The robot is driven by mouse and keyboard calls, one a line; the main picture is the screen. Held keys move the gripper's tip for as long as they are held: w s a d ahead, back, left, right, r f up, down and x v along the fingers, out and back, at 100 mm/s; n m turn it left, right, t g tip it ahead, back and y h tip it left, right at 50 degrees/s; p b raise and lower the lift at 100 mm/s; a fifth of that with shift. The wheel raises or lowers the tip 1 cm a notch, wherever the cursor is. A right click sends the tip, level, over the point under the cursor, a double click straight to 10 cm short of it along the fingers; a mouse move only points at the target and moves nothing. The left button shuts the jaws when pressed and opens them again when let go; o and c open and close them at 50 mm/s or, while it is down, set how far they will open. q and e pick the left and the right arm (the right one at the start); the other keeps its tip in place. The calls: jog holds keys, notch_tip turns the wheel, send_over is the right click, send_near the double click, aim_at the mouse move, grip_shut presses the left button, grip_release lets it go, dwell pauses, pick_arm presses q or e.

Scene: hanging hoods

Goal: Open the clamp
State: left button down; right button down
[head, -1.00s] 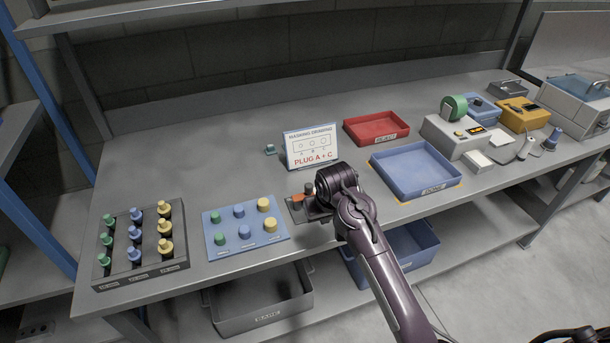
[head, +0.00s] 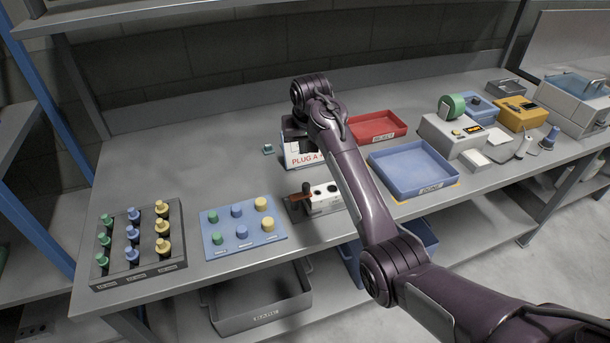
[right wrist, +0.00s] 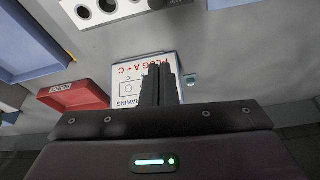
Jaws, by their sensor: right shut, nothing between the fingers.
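The clamp (head: 302,198) sits on a dark base at the front of the bench, with an orange-red bar and a dark upright knob. A white block with dark round holes (head: 328,200) stands beside it on the same base. The block also shows at the top left of the right wrist view (right wrist: 92,12). My right gripper (head: 302,146) is above and behind the clamp, apart from it, in front of the white sign. In the right wrist view its fingers (right wrist: 161,70) are together with nothing between them. My left gripper is out of view.
A white sign (head: 292,158) reading PLUG A + C stands behind the clamp, partly covered by my gripper. A blue board of plugs (head: 224,249) and a dark rack (head: 125,272) are to the left. A blue tray (head: 428,187) and red tray (head: 395,124) are to the right.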

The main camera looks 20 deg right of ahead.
jog(key=shift+f, duration=0.1)
jog(key=f+p, duration=0.1)
jog(key=f, duration=0.2)
jog(key=f+p, duration=0.2)
jog(key=f, duration=0.1)
jog(key=f+p, duration=0.2)
jog(key=f, duration=0.1)
jog(key=shift+s+f, duration=0.2)
jog(key=shift+s, duration=0.2)
dwell(0.5)
